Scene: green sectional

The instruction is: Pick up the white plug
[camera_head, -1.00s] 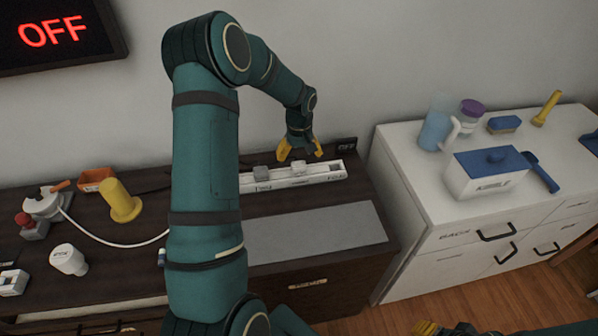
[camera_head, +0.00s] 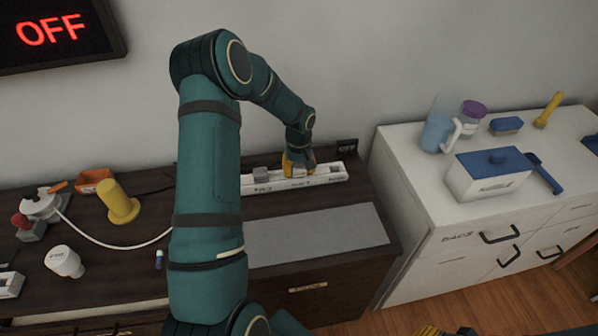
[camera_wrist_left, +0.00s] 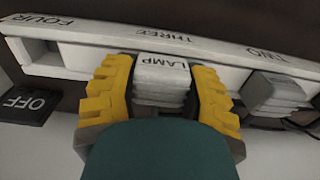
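The white plug (camera_wrist_left: 162,80), marked LAMP, sits in the white power strip (camera_wrist_left: 85,58) in the left wrist view. My left gripper (camera_head: 299,168) points down at the strip, and its yellow fingers (camera_wrist_left: 163,95) lie close against both sides of the plug, appearing shut on it. In the head view the fingers hide most of the plug. The power strip (camera_head: 330,178) lies along the back of the dark cabinet. My right gripper (camera_head: 430,331) only just shows at the bottom edge, so its fingers cannot be judged.
A grey plug (camera_head: 261,173) sits in the same strip, left of my gripper; it also shows in the wrist view (camera_wrist_left: 275,95). An OFF switch box (camera_head: 347,145) is behind. A grey mat (camera_head: 320,235) lies in front. A white cabinet (camera_head: 420,190) stands to the right.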

